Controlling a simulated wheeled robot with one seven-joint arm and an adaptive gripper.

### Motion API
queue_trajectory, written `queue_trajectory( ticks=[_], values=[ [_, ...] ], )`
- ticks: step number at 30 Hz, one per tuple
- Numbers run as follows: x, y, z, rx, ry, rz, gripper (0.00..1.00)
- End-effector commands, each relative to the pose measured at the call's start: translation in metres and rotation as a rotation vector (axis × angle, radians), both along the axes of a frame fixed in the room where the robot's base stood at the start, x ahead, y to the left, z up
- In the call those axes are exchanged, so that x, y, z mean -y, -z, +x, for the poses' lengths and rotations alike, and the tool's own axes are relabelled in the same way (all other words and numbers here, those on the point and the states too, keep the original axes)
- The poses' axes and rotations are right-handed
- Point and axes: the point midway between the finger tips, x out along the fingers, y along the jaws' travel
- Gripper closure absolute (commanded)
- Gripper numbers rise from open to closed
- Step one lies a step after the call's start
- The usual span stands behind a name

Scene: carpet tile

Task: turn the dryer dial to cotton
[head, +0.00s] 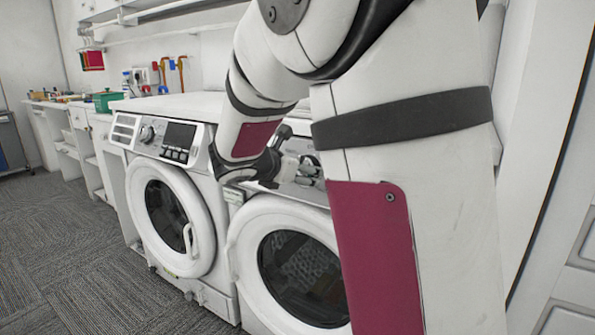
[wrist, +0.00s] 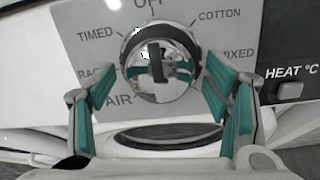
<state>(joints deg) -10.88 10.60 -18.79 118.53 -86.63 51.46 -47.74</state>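The dryer (head: 243,257) is the right-hand of two white front-loading machines in the head view. Its dial (wrist: 157,62) is a round chrome knob with a dark rim and a black grip bar, close ahead in the wrist view. The bar stands nearly upright, roughly in line with the partly cut-off OFF label at the top. The COTTON label (wrist: 220,16) is at the upper right of the dial. My gripper (wrist: 158,78) is open, with one teal finger on each side of the dial's lower half. I cannot tell whether the fingers touch it. In the head view my gripper (head: 308,170) is at the dryer's panel, and my arm hides much of it.
Other labels ring the dial: TIMED (wrist: 95,34), MIXED (wrist: 236,53) and AIR (wrist: 118,99). A HEAT button (wrist: 289,91) is to the right. The left-hand machine (head: 150,190) stands beside the dryer. Carpeted floor (head: 70,255) is clear at the left.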

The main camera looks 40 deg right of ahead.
Motion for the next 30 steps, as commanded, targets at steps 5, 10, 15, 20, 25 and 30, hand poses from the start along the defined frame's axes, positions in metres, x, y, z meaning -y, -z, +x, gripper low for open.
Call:
queue_trajectory(
  ticks=[5,10,15,20,25,30],
  values=[
    [-0.0003,0.0000,0.0000,0.000,0.000,0.000,0.70],
    [-0.0004,-0.0001,0.0000,0.001,0.000,0.000,0.77],
    [-0.0005,0.0005,0.0001,0.020,0.010,0.007,0.77],
    [-0.0007,0.0013,0.0004,0.077,0.040,0.029,0.77],
    [-0.0006,0.0020,0.0010,0.176,0.094,0.064,0.77],
    [-0.0012,0.0024,0.0017,0.298,0.160,0.108,0.77]
  ],
)
